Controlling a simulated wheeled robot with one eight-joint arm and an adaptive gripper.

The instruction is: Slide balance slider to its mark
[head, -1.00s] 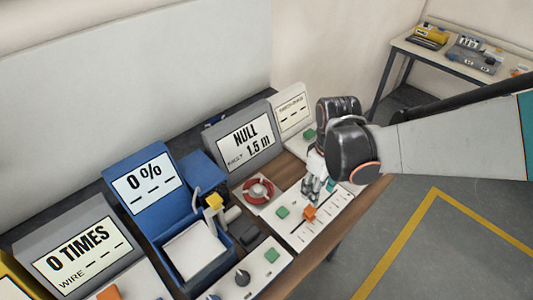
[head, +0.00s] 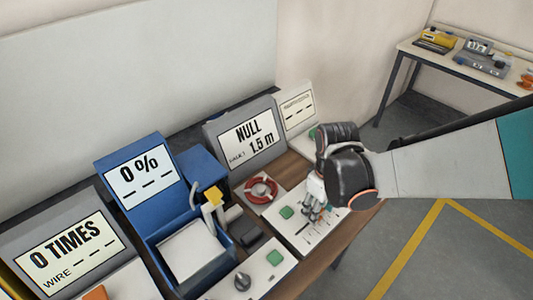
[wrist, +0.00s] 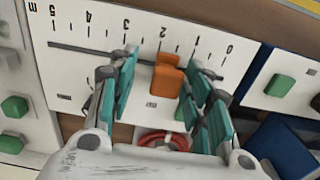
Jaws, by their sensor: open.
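The orange balance slider (wrist: 167,78) sits on its slot in a white scale panel (wrist: 110,22) in the wrist view. The scale is numbered 0 to 5, and the slider is near the 2. My gripper (wrist: 163,88) is open, with its teal fingers on both sides of the slider. A gap shows at the left, and a smaller one at the right. In the head view my gripper (head: 313,212) is low over the panel (head: 300,238) and hides most of the slider. A grey display (head: 248,134) behind reads NULL and 1.5 m.
A red ring (head: 261,190) and a green button (head: 286,212) are close to the left of my gripper. A blue unit (head: 140,170) showing 0 % stands farther left. A second table (head: 405,47) stands at the far right. Open floor lies right of the bench.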

